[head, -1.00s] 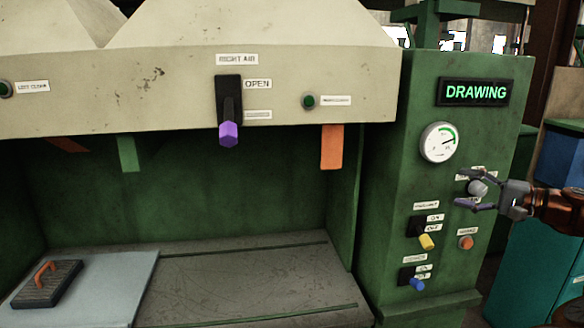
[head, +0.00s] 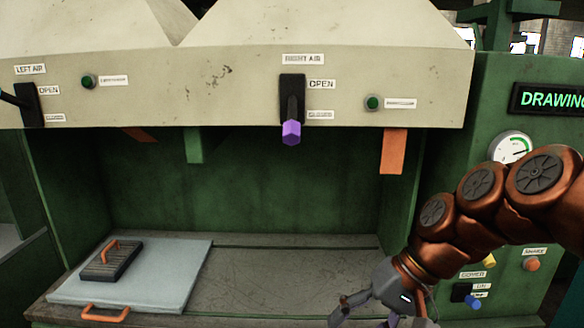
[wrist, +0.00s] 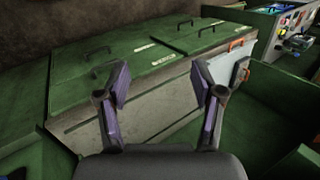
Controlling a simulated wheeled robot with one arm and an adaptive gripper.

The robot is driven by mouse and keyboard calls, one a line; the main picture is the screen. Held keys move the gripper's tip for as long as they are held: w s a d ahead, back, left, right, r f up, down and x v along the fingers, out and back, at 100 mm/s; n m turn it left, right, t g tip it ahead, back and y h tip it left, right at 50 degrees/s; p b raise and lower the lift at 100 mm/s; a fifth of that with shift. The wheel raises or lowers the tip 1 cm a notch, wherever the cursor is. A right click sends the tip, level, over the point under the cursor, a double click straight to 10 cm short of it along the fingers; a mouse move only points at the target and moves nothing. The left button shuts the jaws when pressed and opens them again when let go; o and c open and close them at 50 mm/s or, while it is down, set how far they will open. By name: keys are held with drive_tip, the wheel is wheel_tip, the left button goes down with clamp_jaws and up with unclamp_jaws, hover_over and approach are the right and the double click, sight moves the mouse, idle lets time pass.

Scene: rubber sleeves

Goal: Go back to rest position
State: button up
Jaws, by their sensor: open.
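My gripper (head: 382,309) is low in the head view, in front of the machine's right side, with its tips partly cut off by the bottom edge. In the wrist view my gripper (wrist: 163,85) shows two purple-padded fingers spread wide apart with nothing between them. My copper-coloured arm crosses the right of the head view and hides part of the control column.
A green machine has a work bed (head: 290,265) with a light panel (head: 185,278) and a dark orange-handled block (head: 112,260). Above are a purple-tipped right air lever (head: 291,125) and an orange strip (head: 394,152). The control column (head: 450,110) stands right.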

drive_tip(key=s+d+f+h, duration=0.3)
drive_tip(key=s+d+f, duration=0.1)
drive_tip(key=s, duration=0.4)
drive_tip(key=s+d+f+g+h, duration=0.1)
drive_tip(key=s+d+f+h, duration=0.2)
drive_tip(key=s+f, duration=0.4)
drive_tip(key=shift+s+d+f+n+g+h, duration=0.25)
drive_tip(key=shift+s+d+n, duration=0.2)
drive_tip(key=shift+s, duration=0.3)
